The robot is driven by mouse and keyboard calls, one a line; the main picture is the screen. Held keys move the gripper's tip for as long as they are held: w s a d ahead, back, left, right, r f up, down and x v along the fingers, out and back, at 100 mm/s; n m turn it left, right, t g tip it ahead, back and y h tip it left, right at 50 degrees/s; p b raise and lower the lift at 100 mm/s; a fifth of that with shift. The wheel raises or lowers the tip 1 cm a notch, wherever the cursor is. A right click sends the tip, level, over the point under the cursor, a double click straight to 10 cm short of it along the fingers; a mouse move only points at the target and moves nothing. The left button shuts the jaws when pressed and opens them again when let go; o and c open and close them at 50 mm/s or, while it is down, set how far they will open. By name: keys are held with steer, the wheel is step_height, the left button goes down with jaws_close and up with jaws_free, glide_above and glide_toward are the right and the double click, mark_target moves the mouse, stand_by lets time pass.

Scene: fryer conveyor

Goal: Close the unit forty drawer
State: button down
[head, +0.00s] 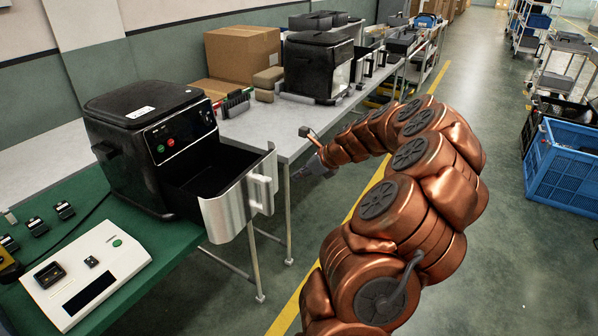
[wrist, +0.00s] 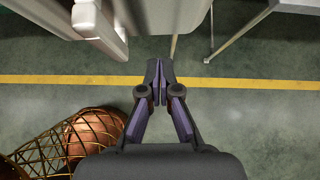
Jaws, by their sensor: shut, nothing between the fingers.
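A black air fryer (head: 150,150) stands on the green-topped bench, with its drawer (head: 236,199) pulled well out toward the right. The drawer has a silver front with an upright handle (head: 262,188). In the wrist view the handle (wrist: 86,17) and silver front show at the upper left. My gripper (head: 300,174) is just right of the drawer front in the head view, beyond the bench edge. In the wrist view my gripper (wrist: 156,80) has its fingertips together and empty, over the floor and apart from the handle. I cannot read a unit number on the fryer.
A white control panel (head: 88,273) lies on the green bench (head: 185,240) in front of the fryer. A grey table (head: 275,130) with another black fryer (head: 318,68) and cardboard boxes stands behind. A blue crate (head: 565,165) is at the right. The floor aisle between is open.

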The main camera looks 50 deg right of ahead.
mark_target(274, 179)
steer(key=shift+w+a+f+p, duration=0.45)
steer(key=shift+w+f, duration=0.3)
steer(key=shift+w, duration=0.6)
steer(key=shift+w+a+f+p, duration=0.4)
steer(key=shift+w+f, duration=0.4)
steer(key=shift+w, duration=0.6)
steer(key=shift+w+a+f+p, duration=0.45)
steer(key=shift+w+f, duration=0.3)
steer(key=shift+w, duration=0.6)
steer(key=shift+d, duration=0.1)
steer(key=shift+w, duration=0.1)
